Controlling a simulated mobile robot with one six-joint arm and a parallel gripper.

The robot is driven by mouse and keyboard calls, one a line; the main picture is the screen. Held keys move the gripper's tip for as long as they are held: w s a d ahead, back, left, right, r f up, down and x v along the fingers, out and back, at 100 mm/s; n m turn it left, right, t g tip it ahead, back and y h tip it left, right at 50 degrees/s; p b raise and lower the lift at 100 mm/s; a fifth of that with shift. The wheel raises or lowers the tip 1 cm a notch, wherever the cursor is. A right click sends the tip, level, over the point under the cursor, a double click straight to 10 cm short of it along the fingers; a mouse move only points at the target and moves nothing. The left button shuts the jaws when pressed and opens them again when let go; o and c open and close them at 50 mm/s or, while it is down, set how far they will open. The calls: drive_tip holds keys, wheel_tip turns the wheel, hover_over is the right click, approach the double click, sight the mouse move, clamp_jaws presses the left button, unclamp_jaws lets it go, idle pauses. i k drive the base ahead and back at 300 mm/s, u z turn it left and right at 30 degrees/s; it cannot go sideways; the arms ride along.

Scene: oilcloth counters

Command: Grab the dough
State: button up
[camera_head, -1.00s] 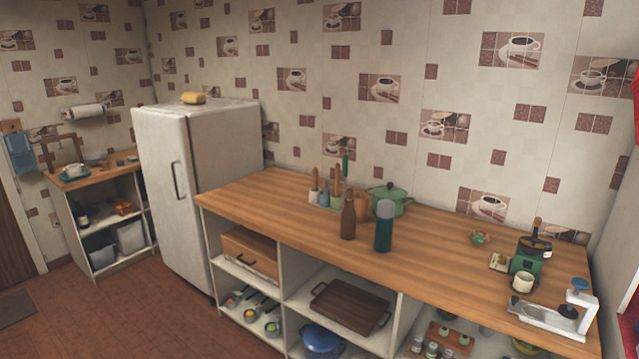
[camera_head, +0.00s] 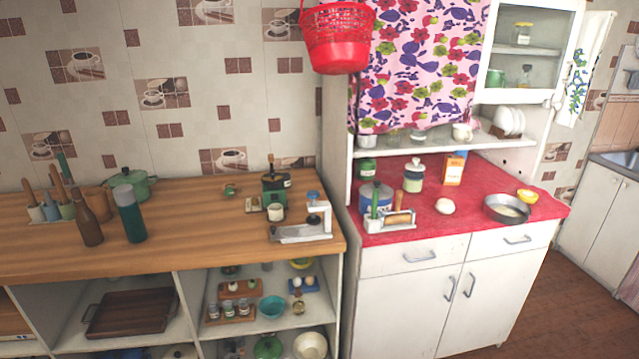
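A pale, round lump that looks like the dough (camera_head: 445,206) sits on the red top of the white cabinet (camera_head: 420,220), right of the middle of the view. My gripper does not show in the view.
Behind the dough stand a lidded jar (camera_head: 413,176) and an orange box (camera_head: 453,170). A red basket (camera_head: 337,38) hangs above, left of a floral curtain (camera_head: 415,65). The wooden counter (camera_head: 180,230) adjoins on the left. Brown floor shows at the lower right.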

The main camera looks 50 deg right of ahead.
sight(445, 206)
drive_tip(key=z, duration=0.75)
drive_tip(key=k, duration=0.5)
drive_tip(key=z, duration=1.35)
drive_tip(key=i, duration=0.5)
drive_tip(key=z, duration=0.05)
